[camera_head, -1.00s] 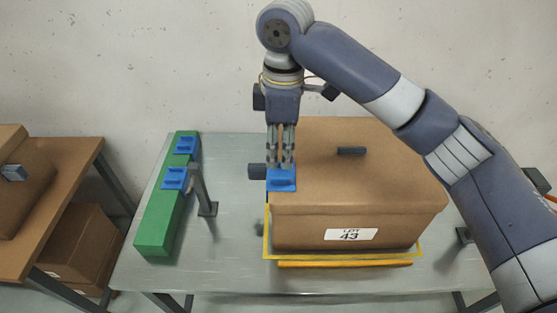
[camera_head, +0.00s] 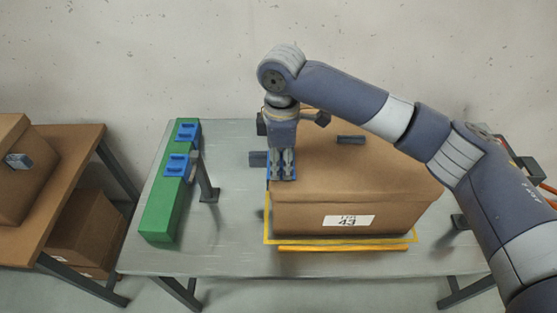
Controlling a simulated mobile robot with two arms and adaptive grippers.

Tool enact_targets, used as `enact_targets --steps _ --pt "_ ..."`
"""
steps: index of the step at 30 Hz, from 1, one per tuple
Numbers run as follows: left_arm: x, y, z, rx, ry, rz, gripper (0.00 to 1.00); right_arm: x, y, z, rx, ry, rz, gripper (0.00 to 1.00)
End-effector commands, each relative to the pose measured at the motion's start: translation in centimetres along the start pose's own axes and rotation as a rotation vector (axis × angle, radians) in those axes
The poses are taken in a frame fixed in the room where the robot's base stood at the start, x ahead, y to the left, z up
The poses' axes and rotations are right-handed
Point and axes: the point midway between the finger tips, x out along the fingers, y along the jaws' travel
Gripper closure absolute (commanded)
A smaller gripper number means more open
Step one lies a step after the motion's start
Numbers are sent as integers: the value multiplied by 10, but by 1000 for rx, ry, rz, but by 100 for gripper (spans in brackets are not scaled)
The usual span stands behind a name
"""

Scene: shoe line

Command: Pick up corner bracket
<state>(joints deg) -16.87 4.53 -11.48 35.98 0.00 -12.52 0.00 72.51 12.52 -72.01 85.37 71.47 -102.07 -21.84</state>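A blue corner bracket (camera_head: 268,174) is at the left edge of the top of the cardboard box (camera_head: 350,185), largely hidden behind my fingers. My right gripper (camera_head: 282,177) points straight down over it, its two fingers side by side with their tips at the bracket. I cannot tell whether they are closed on it. Two more blue brackets, a far one (camera_head: 187,132) and a nearer one (camera_head: 176,165), sit on the long green block (camera_head: 160,212) at the left of the table. My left gripper is not in view.
The box stands on the grey table (camera_head: 225,245) within a yellow outline (camera_head: 340,241). A dark post (camera_head: 207,180) stands between green block and box. A small dark block (camera_head: 258,159) shows by the box's left edge. A brown side table (camera_head: 60,190) with boxes is at the left.

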Motion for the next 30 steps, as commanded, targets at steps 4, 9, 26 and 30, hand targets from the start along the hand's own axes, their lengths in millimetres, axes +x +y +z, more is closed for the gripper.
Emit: enact_targets --steps 4,9,26,30 --pt "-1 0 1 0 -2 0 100 5 0 0 0 1 1 70" --pt "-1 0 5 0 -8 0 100 5 0 0 0 1 1 75" --pt "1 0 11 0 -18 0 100 0 0 -1 0 2 3 100" --pt "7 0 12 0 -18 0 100 -21 1 -1 -1 4 6 100"
